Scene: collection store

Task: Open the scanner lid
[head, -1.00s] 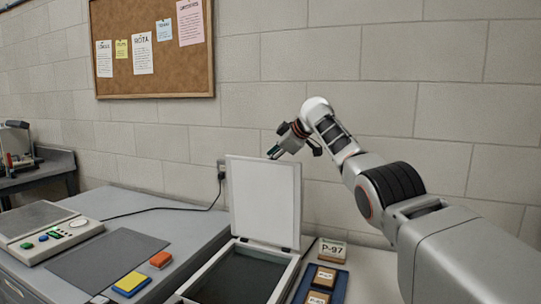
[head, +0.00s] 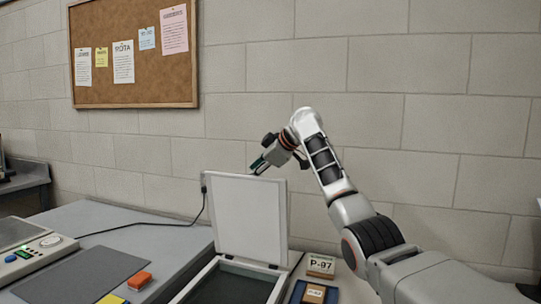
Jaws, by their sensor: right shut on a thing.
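The scanner (head: 197,283) stands on the counter with its dark bed exposed. Its white lid (head: 249,220) is raised to about upright at the back of the bed. My right gripper (head: 259,167) is at the top edge of the lid, near its right part, and is shut on that edge. The fingertips' exact contact is small in this view. My left gripper is not in view.
A P-97 sign (head: 320,266) and a blue tray (head: 299,289) with a labelled block stand right of the scanner. A dark mat (head: 80,275), an orange block (head: 139,280) and a yellow block (head: 112,299) lie left. A block wall is close behind.

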